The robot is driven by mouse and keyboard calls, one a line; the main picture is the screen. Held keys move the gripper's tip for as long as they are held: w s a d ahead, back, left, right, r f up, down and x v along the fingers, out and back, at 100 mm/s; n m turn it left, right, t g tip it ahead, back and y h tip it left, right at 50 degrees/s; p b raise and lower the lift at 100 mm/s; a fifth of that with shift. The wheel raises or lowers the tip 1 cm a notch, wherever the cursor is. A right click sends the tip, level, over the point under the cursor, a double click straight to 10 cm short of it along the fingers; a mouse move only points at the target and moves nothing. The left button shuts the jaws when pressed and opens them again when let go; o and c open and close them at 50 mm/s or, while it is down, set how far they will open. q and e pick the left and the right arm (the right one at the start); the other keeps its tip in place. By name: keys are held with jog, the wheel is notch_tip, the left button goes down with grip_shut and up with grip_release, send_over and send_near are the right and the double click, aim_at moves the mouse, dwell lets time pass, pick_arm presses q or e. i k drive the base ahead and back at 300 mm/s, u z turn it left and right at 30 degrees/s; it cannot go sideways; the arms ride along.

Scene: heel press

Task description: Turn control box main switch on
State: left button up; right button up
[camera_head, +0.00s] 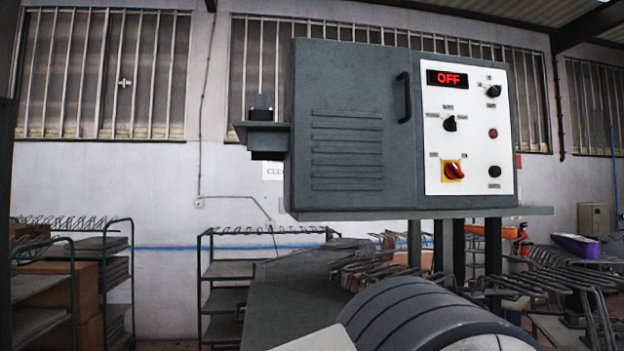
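The grey control box (348,68) stands raised at centre right, with a handled door and louvres on its left part. Its white panel (467,115) faces me. The display (447,78) reads OFF in red. The main switch (453,170) is a red rotary knob on a yellow plate at the panel's lower left, turned at a slant. Black knobs (449,123) and a red button (493,133) sit above and to the right of it. Neither of my grippers is clearly seen, and nothing touches the box.
A shelf ledge (400,213) juts out under the box. Wire racks (225,270) stand on the left and centre, with more metal racks (560,280) at the lower right. An orange item and a purple item (577,245) lie at the right. The space before the panel looks clear.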

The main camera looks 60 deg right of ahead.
aim_at(452, 170)
jog(key=z, duration=2.6)
jog(key=k, duration=0.5)
jog(key=z, duration=1)
jog(key=i, duration=0.75)
jog(key=u, duration=1.8)
